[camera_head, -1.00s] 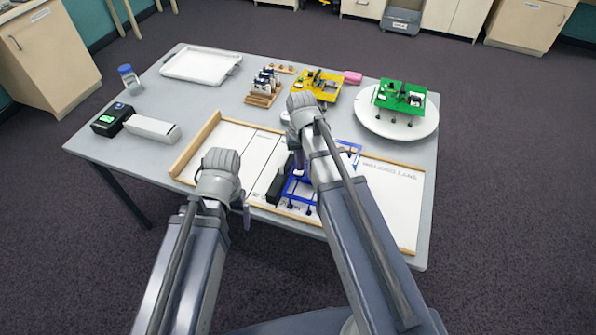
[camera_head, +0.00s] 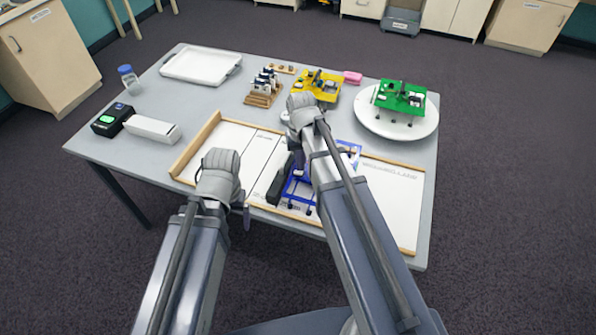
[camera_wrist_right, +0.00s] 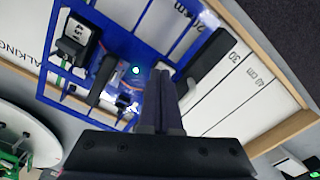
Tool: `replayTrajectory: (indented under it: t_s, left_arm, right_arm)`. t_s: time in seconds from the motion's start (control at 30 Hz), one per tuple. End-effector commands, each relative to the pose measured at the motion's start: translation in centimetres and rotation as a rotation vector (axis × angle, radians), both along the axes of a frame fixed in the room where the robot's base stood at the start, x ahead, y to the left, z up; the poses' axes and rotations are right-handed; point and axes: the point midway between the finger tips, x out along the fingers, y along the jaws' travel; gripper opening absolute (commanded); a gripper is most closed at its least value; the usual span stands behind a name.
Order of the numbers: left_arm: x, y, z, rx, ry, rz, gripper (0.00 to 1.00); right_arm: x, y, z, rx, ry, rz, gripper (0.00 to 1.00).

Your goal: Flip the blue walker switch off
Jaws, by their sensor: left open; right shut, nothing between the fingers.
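The blue walker (camera_head: 297,190) stands on the white marked lane board (camera_head: 238,150), partly hidden behind my right arm in the head view. In the right wrist view the blue walker (camera_wrist_right: 62,92) shows its frame with black parts, wires and a lit cyan-green light (camera_wrist_right: 136,70). My right gripper (camera_wrist_right: 167,75) is shut and empty, its fingertips over the walker's edge close to the light. I cannot tell whether they touch it, or make out the switch's position. My left gripper (camera_head: 246,213) is open, at the board's near edge left of the walker.
A dark block (camera_head: 280,180) is beside the walker. Green (camera_head: 402,95) and yellow (camera_head: 322,82) walkers stand behind, the green one on a round white plate (camera_head: 368,118). A white tray (camera_head: 201,50), white box (camera_head: 152,129) and black device (camera_head: 112,120) are at left.

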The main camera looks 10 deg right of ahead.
Motion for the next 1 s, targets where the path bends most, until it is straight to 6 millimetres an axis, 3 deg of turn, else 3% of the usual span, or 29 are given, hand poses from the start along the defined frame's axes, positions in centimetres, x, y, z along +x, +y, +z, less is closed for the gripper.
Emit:
replayTrajectory:
  t_s: [1.0]
  left_arm:
    - [0.0, 0.0, -0.85, 0.0, 0.0, 0.0, 0.9]
  right_arm:
    - [0.0, 0.0, -0.85, 0.0, 0.0, 0.0, 0.0]
